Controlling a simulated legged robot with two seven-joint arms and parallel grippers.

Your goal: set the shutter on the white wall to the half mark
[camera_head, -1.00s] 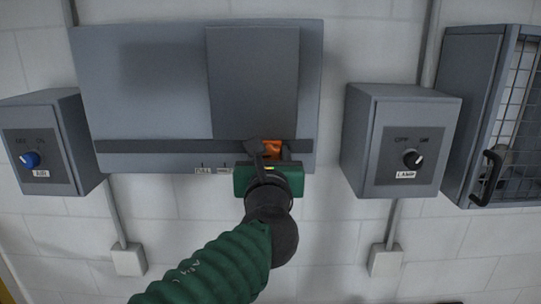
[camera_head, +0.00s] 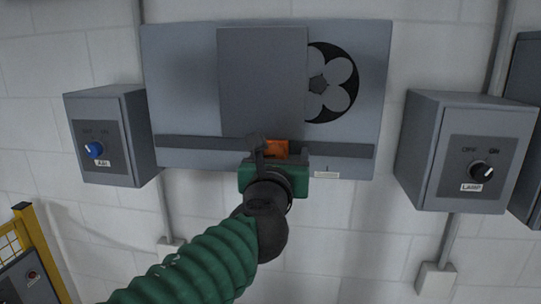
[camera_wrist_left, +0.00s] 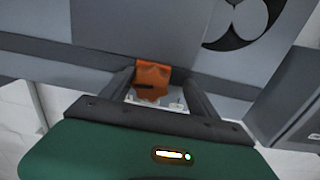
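The shutter is a grey plate (camera_head: 262,80) on a wall panel (camera_head: 180,75). A dark round fan opening (camera_head: 331,84) shows uncovered to its right. An orange tab (camera_head: 276,149) sits at the plate's lower edge, by the dark rail (camera_head: 195,143). My left gripper (camera_head: 281,153) is at the tab; in the left wrist view its fingers stand on both sides of the tab (camera_wrist_left: 152,75) and appear shut on it. A small label (camera_head: 327,174) with a tick shows right of the gripper, its text unreadable. The panel edge behind the gripper is hidden. My right gripper is not in view.
A box with a blue knob (camera_head: 94,149) hangs left of the panel. A box with a black LAMP knob (camera_head: 481,171) hangs to the right. A yellow-framed item (camera_head: 38,250) stands at the lower left. The wall below the panel is otherwise mostly bare.

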